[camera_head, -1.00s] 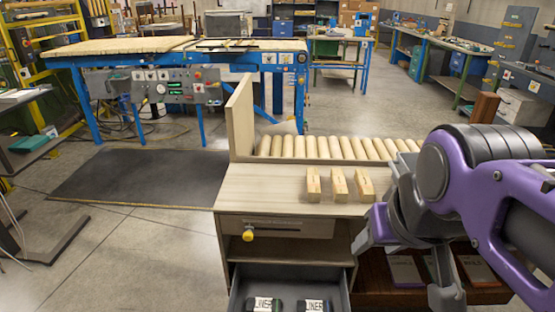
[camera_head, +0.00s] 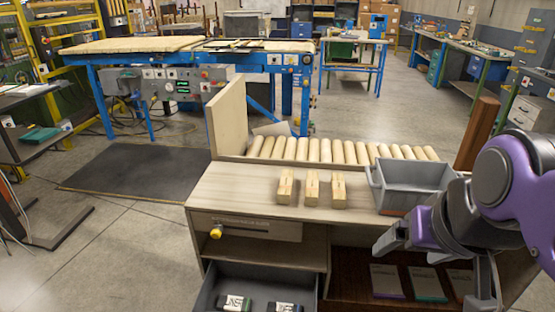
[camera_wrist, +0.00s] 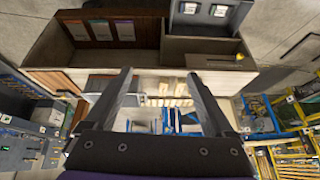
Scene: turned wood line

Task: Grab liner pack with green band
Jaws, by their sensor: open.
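Two dark packs with white labels lie in the open drawer (camera_head: 212,293): a left pack (camera_head: 235,303) and a right pack (camera_head: 285,306). Part of "LINER" is legible on the left label. Both are cut by the bottom edge, and their band colours are hard to tell. They also show at the top of the wrist view, as one pack (camera_wrist: 220,10) and another (camera_wrist: 189,8). My gripper (camera_wrist: 158,75) is open and empty, its two fingers apart in front of the bench. It touches no pack.
Wooden blocks (camera_head: 312,190) and a grey bin (camera_head: 405,200) stand on the bench top. A roller row (camera_head: 330,152) runs behind.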

